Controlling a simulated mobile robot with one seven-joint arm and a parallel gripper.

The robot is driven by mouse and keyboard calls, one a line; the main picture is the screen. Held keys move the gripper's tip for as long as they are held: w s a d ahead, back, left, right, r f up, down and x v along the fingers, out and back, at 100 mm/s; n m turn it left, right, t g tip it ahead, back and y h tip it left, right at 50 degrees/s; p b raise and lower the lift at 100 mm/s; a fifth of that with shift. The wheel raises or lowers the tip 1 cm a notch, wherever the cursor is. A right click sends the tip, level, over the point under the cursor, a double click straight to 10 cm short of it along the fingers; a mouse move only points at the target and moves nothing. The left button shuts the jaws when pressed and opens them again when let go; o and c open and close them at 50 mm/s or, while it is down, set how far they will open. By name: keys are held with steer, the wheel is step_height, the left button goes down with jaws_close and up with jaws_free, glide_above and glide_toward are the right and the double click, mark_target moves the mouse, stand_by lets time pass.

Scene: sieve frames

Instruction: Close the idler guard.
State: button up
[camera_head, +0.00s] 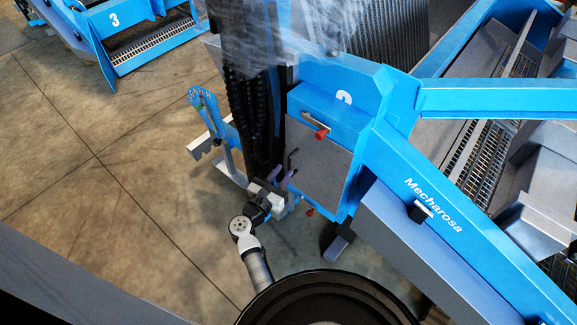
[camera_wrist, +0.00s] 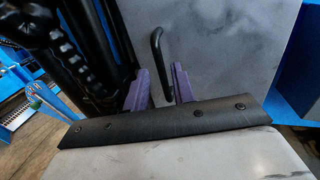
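The guard appears to be the flat grey panel (camera_head: 318,158) in the blue machine frame, also filling the upper middle of the wrist view (camera_wrist: 225,45). I cannot tell whether it is ajar or flush. A bent black handle (camera_wrist: 157,52) stands out near its left edge; it also shows in the head view (camera_head: 291,160). My gripper (camera_wrist: 160,87) is open, with its purple fingers apart on either side of the handle's lower part. Contact with the handle cannot be made out. My gripper also shows in the head view (camera_head: 280,179), beside the panel's lower left.
Red-knobbed latches sit above (camera_head: 321,133) and below (camera_head: 309,212) the panel. Black ribbed hoses (camera_head: 252,110) run just left of it. A blue lever (camera_head: 206,108) stands further left. The tiled floor (camera_head: 130,200) at left is open.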

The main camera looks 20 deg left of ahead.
steer(key=s+a+b, duration=0.1)
steer(key=s, duration=0.7)
steer(key=shift+s+a+b, duration=0.2)
steer(key=shift+s+b, duration=0.05)
steer(key=shift+b, duration=0.05)
